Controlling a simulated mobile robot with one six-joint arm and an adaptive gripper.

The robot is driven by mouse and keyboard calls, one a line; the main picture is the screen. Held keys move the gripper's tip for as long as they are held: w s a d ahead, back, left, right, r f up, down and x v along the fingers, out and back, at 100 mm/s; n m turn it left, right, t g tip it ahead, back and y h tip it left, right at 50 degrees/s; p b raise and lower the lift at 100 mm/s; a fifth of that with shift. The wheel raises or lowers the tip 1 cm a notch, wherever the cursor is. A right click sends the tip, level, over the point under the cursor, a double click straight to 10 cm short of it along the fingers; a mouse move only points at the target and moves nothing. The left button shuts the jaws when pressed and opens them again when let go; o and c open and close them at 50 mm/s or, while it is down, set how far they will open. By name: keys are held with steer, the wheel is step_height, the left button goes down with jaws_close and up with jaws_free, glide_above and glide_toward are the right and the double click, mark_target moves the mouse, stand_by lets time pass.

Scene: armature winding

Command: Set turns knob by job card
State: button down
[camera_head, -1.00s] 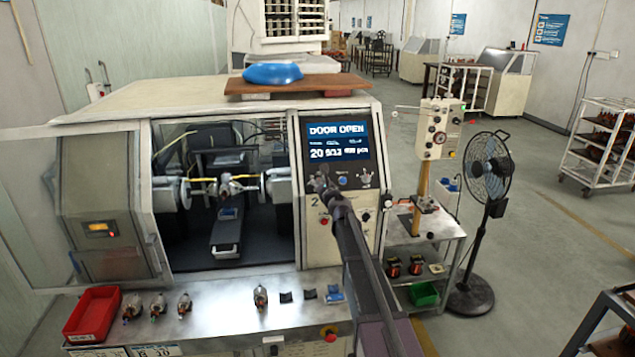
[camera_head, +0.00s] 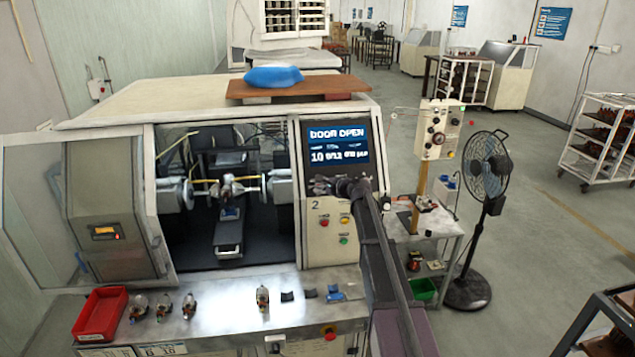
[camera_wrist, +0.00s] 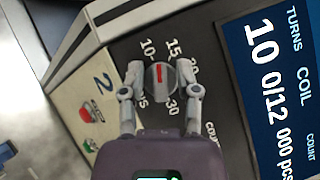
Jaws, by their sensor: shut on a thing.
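The grey round turns knob (camera_wrist: 160,76) with a red pointer mark is on the machine's dark panel. Dial numbers 10, 15, 20 and 30 show around it, partly covered. The red mark points to the top of the wrist picture, near 10 and 15. My gripper (camera_wrist: 162,78) has one finger on each side of the knob and is shut on it. In the head view my gripper (camera_head: 325,186) is at the panel under the screen and hides the knob. The screen (camera_head: 338,143) shows DOOR OPEN, with turns 10 and coil 0/12 in the wrist view (camera_wrist: 270,70). I cannot identify the job card with certainty.
Red and green buttons (camera_head: 334,231) sit below the gripper. The machine's door is open, with an armature (camera_head: 227,187) inside. The front ledge holds a red tray (camera_head: 101,314) and several small armatures. A fan (camera_head: 487,220) and a cart stand to the right.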

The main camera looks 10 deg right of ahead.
steer(key=shift+n+g+p, duration=0.7)
steer(key=shift+n+g, duration=0.1)
steer(key=shift+n, duration=0.4)
steer(key=c, duration=0.7)
jaws_free()
steer(key=shift+c, duration=0.2)
steer(key=shift+o, duration=0.3)
steer(key=shift+d+f, duration=0.1)
steer(key=shift+s, duration=0.1)
